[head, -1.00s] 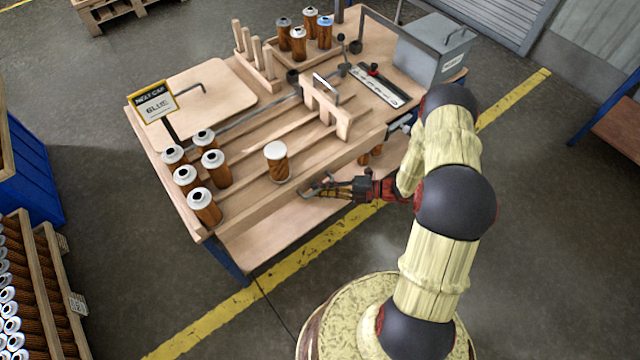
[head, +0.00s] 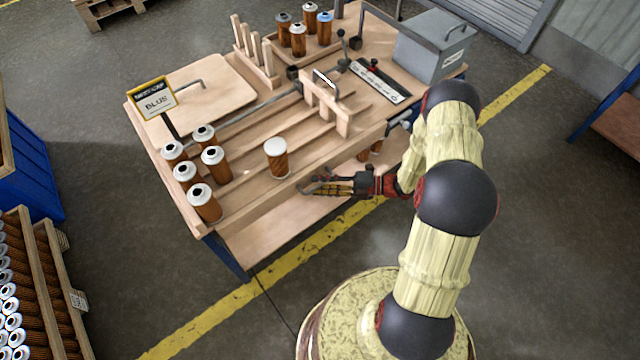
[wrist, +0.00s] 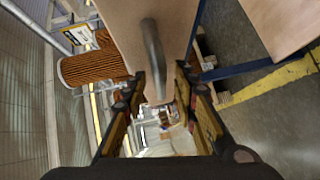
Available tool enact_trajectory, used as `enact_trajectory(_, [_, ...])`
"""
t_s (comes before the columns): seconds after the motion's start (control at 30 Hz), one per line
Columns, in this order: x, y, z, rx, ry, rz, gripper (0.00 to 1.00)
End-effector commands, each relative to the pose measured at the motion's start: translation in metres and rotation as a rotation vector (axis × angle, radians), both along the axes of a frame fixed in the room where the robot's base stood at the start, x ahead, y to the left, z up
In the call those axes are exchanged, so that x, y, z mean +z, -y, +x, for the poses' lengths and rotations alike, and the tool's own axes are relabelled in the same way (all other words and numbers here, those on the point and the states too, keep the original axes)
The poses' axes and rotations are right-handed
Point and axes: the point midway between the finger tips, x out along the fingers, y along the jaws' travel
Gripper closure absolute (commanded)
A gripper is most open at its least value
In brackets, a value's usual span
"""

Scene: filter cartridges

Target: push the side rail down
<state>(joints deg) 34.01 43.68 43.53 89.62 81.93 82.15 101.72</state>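The side rail (head: 300,180) is the pale wooden board along the table's near edge. A grey bar handle (wrist: 152,60) stands out from it in the wrist view and shows small at the table's near side in the head view (head: 308,187). My gripper (head: 328,188) is at that handle, low beside the rail. In the wrist view its two fingers are spread, one on each side of the handle's end. I cannot tell whether either finger touches it. The handle's far end and the rail's lower edge are partly hidden.
One white-topped cartridge (head: 277,160) stands in the tray near the rail, and several more stand at the left. A grey box (head: 432,50) is at the back right. A lower shelf (head: 265,235) lies below the rail.

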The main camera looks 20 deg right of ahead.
Motion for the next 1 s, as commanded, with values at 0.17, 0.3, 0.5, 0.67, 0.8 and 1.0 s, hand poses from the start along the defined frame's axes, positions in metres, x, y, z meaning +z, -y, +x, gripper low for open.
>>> enact_trajectory(0.17, [0.004, 0.025, -0.011, -0.005, 0.000, -0.001, 0.71])
enact_trajectory(0.3, [0.008, 0.052, -0.024, -0.005, 0.000, -0.001, 0.71])
enact_trajectory(0.5, [0.013, 0.083, -0.040, -0.004, 0.001, 0.000, 0.71])
enact_trajectory(0.67, [0.015, 0.098, -0.048, -0.002, -0.001, 0.000, 0.71])
enact_trajectory(0.8, [0.016, 0.102, -0.051, 0.000, -0.001, 0.000, 0.71])
enact_trajectory(1.0, [0.016, 0.102, -0.051, 0.000, -0.001, 0.000, 0.71])
